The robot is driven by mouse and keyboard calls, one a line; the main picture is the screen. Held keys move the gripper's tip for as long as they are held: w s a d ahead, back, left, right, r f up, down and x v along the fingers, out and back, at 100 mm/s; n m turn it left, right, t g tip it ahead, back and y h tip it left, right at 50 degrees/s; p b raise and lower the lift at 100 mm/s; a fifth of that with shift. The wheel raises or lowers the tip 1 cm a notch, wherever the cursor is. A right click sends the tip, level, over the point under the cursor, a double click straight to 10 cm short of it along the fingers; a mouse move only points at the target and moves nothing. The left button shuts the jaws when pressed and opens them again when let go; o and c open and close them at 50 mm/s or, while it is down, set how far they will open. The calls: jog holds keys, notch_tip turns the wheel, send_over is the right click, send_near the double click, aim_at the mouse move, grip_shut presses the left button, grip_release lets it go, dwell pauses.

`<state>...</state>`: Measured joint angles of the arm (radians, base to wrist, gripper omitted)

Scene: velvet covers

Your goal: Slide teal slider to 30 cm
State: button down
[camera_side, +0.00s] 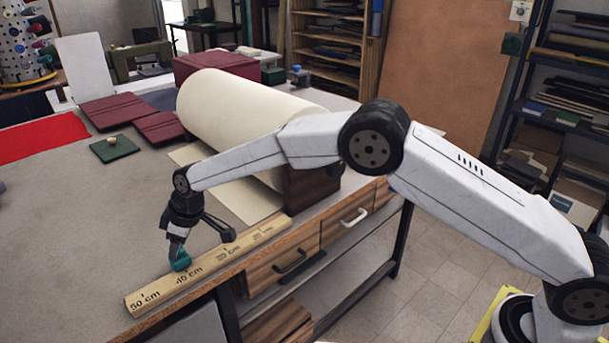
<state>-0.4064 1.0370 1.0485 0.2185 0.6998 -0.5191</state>
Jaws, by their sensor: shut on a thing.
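A wooden ruler bar (150,297) lies along the front edge of the table, with 50 cm printed near its left end and 40 cm to the right of that. Further labels toward the right end are small and hard to read. The teal slider (182,263) sits on the bar right by the 40 cm label. My gripper (180,252) points down over the bar and is shut on the teal slider. Its fingers hide part of the slider, so the exact contact is hard to see.
A large cream fabric roll (245,105) lies behind the bar, with its loose sheet reaching toward it. A dark green pad with a knob (114,149), maroon folders (118,111) and red cloth (40,137) lie farther back. The table left of the bar is clear.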

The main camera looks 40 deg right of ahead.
jog(key=shift+w, duration=0.1)
jog(key=d, duration=1)
jog(key=shift+c, duration=1.5)
grip_release()
jog(key=v, duration=0.8)
